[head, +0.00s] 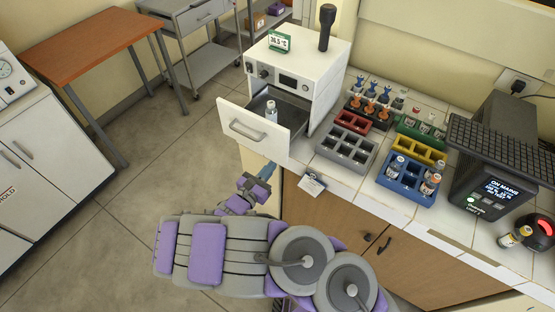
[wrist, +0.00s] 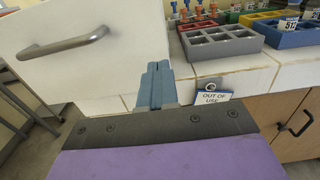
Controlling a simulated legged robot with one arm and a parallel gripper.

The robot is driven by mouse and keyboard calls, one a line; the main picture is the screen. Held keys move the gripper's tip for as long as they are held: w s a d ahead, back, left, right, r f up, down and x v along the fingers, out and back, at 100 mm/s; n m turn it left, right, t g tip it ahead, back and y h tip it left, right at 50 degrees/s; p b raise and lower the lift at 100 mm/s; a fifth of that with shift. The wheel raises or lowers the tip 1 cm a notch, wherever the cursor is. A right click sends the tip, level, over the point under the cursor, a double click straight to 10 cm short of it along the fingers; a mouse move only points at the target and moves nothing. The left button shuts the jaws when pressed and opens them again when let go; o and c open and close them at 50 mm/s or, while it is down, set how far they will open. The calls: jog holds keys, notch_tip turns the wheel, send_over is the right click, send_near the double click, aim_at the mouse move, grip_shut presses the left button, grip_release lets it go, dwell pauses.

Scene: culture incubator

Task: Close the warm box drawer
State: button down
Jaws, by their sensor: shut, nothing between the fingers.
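The warm box (head: 304,72) is a white cabinet on the tiled counter. Its drawer (head: 243,146) is pulled out, with a grey handle on the white front and a small white-labelled bottle (head: 271,111) inside. In the wrist view the drawer front (wrist: 120,50) fills the upper left, with its handle (wrist: 66,44) at far left. My gripper (head: 268,170) is below and in front of the drawer front's lower right corner. In the wrist view its blue-grey fingers (wrist: 157,82) are together and empty, beside the drawer front's right edge; whether they touch it I cannot tell.
Grey (head: 347,147), red, green, yellow and blue racks stand on the counter right of the box. An out-of-use tag (head: 312,184) hangs at the counter edge. A torch (head: 326,27) and temperature display (head: 279,41) sit on the box. Floor left of the drawer is clear.

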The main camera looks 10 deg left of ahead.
aim_at(283, 151)
jog(key=b+x, duration=0.1)
jog(key=x, duration=0.4)
jog(key=shift+w+d, duration=0.1)
jog(key=shift+w, duration=0.1)
